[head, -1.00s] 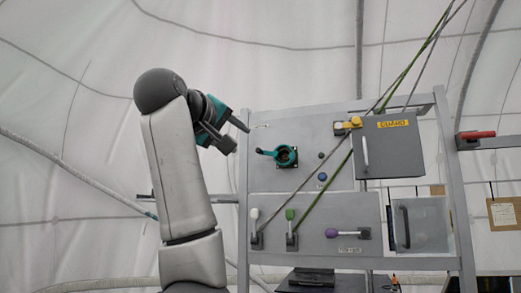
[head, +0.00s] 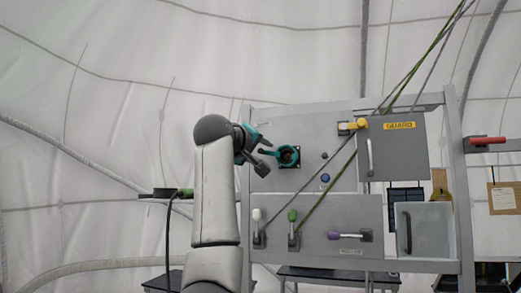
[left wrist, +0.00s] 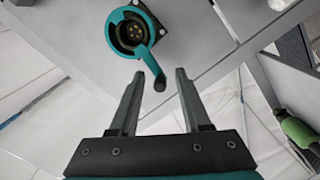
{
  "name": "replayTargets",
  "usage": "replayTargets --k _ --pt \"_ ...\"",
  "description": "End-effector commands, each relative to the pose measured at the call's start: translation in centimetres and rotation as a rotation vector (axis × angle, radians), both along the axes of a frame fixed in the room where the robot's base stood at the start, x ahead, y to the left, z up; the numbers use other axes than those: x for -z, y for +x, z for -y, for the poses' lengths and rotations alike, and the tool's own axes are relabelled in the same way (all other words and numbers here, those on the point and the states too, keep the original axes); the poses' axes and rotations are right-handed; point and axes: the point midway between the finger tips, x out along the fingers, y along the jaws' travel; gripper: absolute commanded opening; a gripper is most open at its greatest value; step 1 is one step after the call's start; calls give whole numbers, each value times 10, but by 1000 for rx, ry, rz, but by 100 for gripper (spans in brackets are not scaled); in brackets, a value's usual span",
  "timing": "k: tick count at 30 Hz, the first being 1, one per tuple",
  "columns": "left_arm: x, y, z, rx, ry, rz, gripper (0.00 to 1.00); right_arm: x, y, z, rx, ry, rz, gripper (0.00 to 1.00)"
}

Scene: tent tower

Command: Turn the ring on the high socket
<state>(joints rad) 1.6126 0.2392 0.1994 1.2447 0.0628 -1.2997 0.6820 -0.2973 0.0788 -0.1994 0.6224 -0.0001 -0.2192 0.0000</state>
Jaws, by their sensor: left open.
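The high socket (head: 289,157) is a dark round socket with a teal ring (head: 280,150) around it, on the upper left of the grey panel. The ring's lever points left in the head view. In the left wrist view the socket (left wrist: 131,34) shows its pins, and the teal ring (left wrist: 113,36) has a lever (left wrist: 151,65) ending in a dark knob (left wrist: 160,84). My left gripper (head: 265,160) is open and empty, just left of the ring. In the wrist view its two fingers (left wrist: 157,82) lie either side of the knob, not visibly touching it. My right gripper is not in view.
White, green and purple levers (head: 293,216) sit on the lower panel (head: 335,215). Green and grey ropes (head: 400,92) cross the panel front. A red handle (head: 487,141) sticks out at right.

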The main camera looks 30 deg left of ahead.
Motion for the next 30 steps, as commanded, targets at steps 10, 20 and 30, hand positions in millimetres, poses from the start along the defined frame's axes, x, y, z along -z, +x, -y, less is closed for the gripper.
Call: replayTargets --k 10,20,30 --pt "0 0 0 -1 0 -1 21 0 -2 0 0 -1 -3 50" --pt "0 0 0 -1 0 -1 0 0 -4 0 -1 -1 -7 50" --pt "0 0 0 -1 17 -7 0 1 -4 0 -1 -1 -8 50"
